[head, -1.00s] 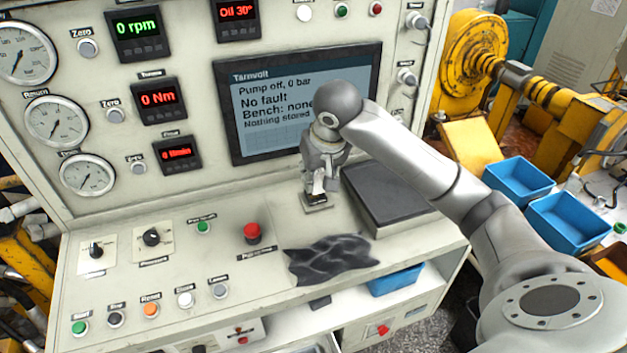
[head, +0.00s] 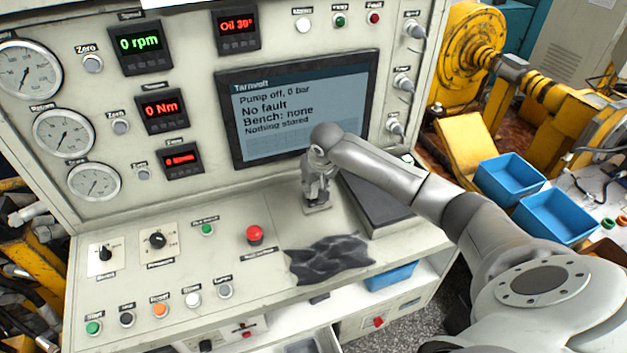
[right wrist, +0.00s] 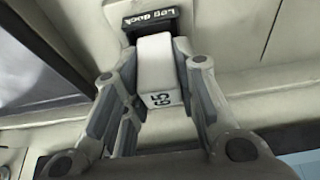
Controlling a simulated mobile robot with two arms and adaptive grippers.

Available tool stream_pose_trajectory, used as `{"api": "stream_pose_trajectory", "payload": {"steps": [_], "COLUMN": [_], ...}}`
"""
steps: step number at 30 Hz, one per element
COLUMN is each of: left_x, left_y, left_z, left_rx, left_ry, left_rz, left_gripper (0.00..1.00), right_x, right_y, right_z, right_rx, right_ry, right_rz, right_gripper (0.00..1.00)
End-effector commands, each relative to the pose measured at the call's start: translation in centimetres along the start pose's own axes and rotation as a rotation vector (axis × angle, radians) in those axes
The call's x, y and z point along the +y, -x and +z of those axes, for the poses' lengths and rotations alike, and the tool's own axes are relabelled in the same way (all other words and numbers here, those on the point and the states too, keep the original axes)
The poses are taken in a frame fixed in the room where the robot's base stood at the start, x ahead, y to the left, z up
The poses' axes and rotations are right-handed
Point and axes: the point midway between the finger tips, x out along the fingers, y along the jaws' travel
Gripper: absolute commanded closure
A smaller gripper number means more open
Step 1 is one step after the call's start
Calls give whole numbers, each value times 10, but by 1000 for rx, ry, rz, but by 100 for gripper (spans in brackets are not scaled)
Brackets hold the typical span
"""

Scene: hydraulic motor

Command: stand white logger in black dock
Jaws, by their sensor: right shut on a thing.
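My right gripper (head: 318,192) is at the panel's desk, below the screen. In the right wrist view its fingers (right wrist: 158,78) are shut on the white logger (right wrist: 158,72), a small pale block with dark digits on its near end. The black dock (right wrist: 140,27), with a "Log dock" label, lies at the far end of the logger. The logger's far end overlaps the dock's opening; I cannot tell how deep it sits. In the head view the gripper mostly hides the logger and dock. My left gripper is not in view.
A dark flat box (head: 378,205) lies just right of the gripper. A crumpled dark cloth (head: 330,259) lies in front, and a red stop button (head: 255,235) stands to the left. The screen (head: 298,105) rises behind. Blue bins (head: 509,179) are off to the right.

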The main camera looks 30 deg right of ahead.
Motion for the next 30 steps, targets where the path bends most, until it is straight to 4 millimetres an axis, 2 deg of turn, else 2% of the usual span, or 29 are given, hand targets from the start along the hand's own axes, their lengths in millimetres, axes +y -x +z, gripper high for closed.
{"api": "stream_pose_trajectory", "payload": {"steps": [2, 25, 26, 30], "left_x": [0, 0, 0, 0], "left_y": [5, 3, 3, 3], "left_z": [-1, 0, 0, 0], "left_rx": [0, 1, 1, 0], "left_ry": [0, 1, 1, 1], "left_rz": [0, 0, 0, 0], "left_gripper": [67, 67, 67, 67], "right_x": [0, 0, 0, -1], "right_y": [-2, -19, -19, -21], "right_z": [1, 10, 11, 13], "right_rx": [1, -7, -9, -14], "right_ry": [-1, 1, 1, 2], "right_rz": [0, 1, 1, 2], "right_gripper": [97, 97, 70, 52]}}
